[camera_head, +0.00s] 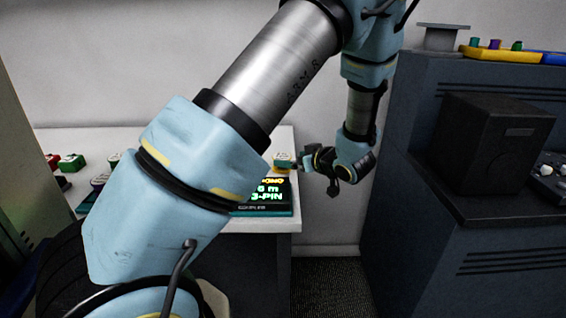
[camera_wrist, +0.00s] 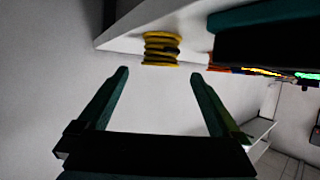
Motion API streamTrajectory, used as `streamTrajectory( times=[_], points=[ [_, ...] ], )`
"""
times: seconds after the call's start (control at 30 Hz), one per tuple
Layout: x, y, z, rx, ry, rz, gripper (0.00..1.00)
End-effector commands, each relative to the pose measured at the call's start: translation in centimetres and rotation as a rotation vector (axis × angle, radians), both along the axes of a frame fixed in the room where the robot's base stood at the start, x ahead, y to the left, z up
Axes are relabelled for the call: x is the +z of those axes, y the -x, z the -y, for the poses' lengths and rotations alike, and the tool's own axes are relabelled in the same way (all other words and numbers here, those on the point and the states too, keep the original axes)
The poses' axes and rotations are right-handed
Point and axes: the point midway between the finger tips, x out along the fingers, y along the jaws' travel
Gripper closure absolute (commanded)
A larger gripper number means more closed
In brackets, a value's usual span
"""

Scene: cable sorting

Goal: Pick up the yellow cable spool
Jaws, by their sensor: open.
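The yellow cable spool (camera_head: 284,165) stands near the right end of the white table in the head view, close to my gripper (camera_head: 304,161). In the wrist view the yellow spool (camera_wrist: 161,48) shows as stacked yellow coils against the white tabletop, in a picture that looks upside down. It lies just beyond the tips of my gripper (camera_wrist: 160,73), roughly centred between the two fingers. The fingers are spread wide with nothing between them.
A display box (camera_head: 265,196) with glowing text sits at the table's front right, beside the spool. Red and green items (camera_head: 72,162) lie at the table's left. A dark console (camera_head: 455,205) stands to the right, across a gap. My arm hides much of the table.

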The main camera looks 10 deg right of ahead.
Motion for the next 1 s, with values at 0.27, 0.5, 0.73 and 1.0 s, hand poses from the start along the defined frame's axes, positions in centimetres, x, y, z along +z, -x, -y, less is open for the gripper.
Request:
streamTrajectory(
  times=[0.27,0.5,0.73,1.0],
  points=[
    [-1.9,-2.9,-1.2,0.002,-0.002,0.000,0.00],
    [-2.6,-4.1,-1.7,0.000,0.001,-0.001,0.00],
    [-2.6,-4.1,-1.7,0.000,0.001,-0.001,0.08],
    [-2.6,-4.1,-1.7,0.000,0.000,-0.001,0.38]
  ],
)
